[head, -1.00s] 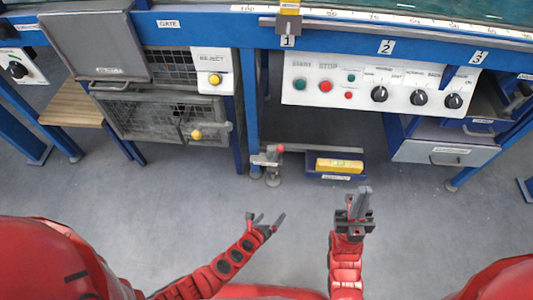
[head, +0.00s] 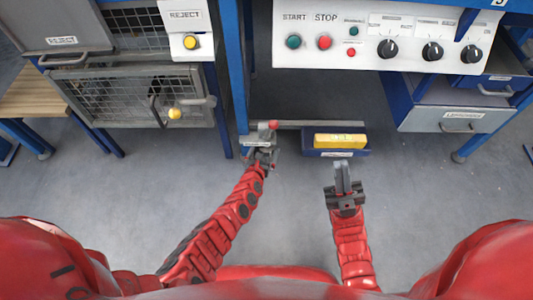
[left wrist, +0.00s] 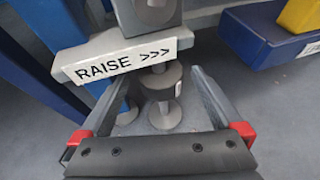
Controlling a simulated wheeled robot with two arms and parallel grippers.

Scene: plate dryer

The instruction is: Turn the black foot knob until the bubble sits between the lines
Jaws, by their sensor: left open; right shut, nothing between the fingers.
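A grey foot with round discs (left wrist: 163,76) shows in the left wrist view, under a grey bracket labelled "RAISE >>>" (left wrist: 122,58). In the head view my left gripper (head: 262,154) largely hides the foot, below the bracket (head: 257,140). My right gripper (head: 343,178) is shut and empty, over the floor. No bubble or lines can be made out.
A blue tray (head: 338,154) with a yellow block (head: 340,140) is right of the foot. A blue leg (head: 235,90) rises beside it. The control panel (head: 385,60) is above, a mesh cage (head: 110,98) to the left. The floor in front is clear.

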